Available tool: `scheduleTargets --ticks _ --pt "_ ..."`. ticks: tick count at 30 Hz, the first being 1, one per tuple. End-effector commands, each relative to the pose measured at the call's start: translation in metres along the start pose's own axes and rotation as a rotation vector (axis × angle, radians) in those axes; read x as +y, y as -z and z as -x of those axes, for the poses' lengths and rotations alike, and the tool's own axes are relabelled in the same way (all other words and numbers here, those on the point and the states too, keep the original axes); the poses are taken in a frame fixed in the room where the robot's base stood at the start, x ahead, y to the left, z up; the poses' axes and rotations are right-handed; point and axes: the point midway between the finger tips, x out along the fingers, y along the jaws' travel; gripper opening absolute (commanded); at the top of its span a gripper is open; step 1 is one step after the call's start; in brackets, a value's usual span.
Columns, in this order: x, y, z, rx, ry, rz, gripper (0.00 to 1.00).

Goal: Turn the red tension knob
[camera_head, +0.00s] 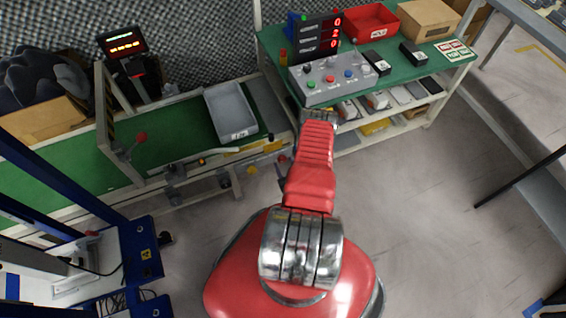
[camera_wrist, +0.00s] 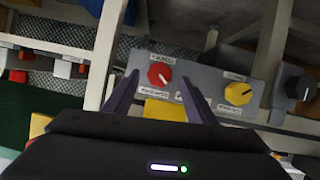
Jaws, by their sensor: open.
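The red knob (camera_wrist: 160,75) is on a grey panel (camera_wrist: 208,77) in the wrist view, with white labels above and below it. A pale pointer mark shows on its face. My gripper (camera_wrist: 160,84) is open, its two dark fingers on either side of the knob in the picture. The gap between the fingers looks empty, and I cannot tell whether they reach the knob's depth. In the head view my red arm hides most of the gripper, and I cannot make out this knob for sure.
A yellow knob (camera_wrist: 238,93) and a black knob (camera_wrist: 300,87) sit right of the red one. White frame bars stand around the panel. In the head view a grey control box (camera_head: 335,95) stands on the green bench, and a grey tray (camera_head: 230,112) lies on the conveyor.

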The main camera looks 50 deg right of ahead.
Motion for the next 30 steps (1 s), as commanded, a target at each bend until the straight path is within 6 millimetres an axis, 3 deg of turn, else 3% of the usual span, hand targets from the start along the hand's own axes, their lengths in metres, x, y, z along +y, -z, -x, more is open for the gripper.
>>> scheduleTargets --ticks 7,18,30 --pt "0.000 -0.001 -0.023 0.000 0.000 0.000 0.51" --pt "0.001 -0.001 -0.027 0.000 -0.001 -0.001 0.50" --pt "0.001 0.000 -0.026 0.000 -0.001 -0.001 0.22"
